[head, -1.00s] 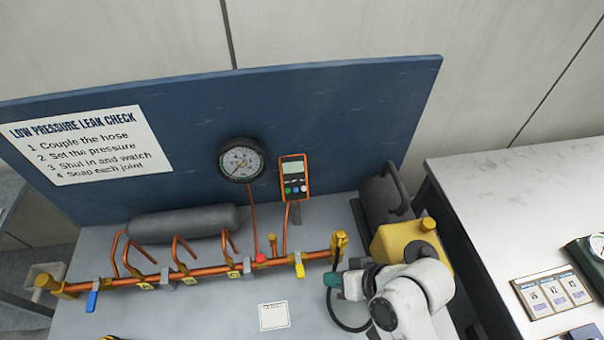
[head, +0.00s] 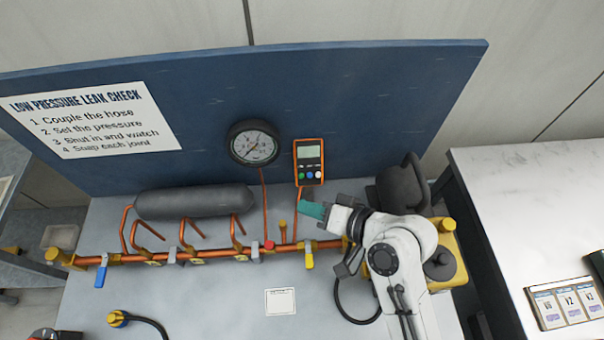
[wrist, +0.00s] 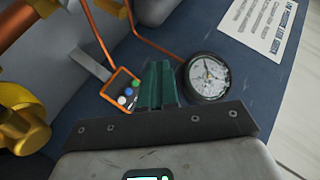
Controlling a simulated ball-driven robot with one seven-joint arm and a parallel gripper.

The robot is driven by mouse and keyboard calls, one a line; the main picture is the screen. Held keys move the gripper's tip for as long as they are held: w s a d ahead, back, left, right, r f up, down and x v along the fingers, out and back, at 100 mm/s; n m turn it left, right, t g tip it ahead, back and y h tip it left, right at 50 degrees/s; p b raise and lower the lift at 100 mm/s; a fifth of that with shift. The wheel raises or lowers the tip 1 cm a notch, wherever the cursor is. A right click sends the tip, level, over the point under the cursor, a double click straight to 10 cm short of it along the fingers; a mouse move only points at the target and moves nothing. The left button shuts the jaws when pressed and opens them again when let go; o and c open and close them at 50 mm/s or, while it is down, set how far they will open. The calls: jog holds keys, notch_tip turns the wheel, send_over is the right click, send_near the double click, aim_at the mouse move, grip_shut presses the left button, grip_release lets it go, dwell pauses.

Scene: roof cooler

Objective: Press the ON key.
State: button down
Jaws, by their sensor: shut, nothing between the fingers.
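An orange handheld meter (head: 309,162) with a pale screen is mounted on the blue backboard. Below its screen are a green key (head: 301,175), a blue key (head: 309,175) and a white key (head: 318,175). No lettering on them is readable, so I cannot tell which is ON. My gripper (head: 304,208), with teal fingers, is shut and empty, below the meter in the head view and apart from it. In the wrist view the shut fingers (wrist: 158,72) point between the meter (wrist: 110,84) and the round gauge.
A round pressure gauge (head: 254,143) is left of the meter. A copper pipe manifold (head: 207,255) with coloured valves runs along the bench below. A grey cylinder (head: 194,202) lies behind it. A yellow canister (head: 446,262) is beside my arm.

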aim_at(301, 175)
jog(key=shift+w+f+b, duration=0.7)
jog(key=shift+w+b, duration=0.2)
jog(key=shift+w, duration=0.35)
jog(key=shift+w+f+b, duration=0.65)
jog(key=shift+w+b, duration=0.25)
jog(key=shift+w, duration=0.4)
jog(key=shift+w+f+b, duration=0.7)
jog(key=shift+w+b, duration=0.2)
jog(key=shift+w, duration=0.35)
jog(key=shift+w+f, duration=0.1)
jog(key=shift+w+f, duration=0.1)
jog(key=shift+w, duration=0.2)
jog(key=shift+w+f, duration=0.1)
jog(key=shift+w, duration=0.05)
jog(key=shift+s+r+p, duration=0.35)
jog(key=shift+s+p, duration=0.15)
jog(key=shift+s, duration=0.05)
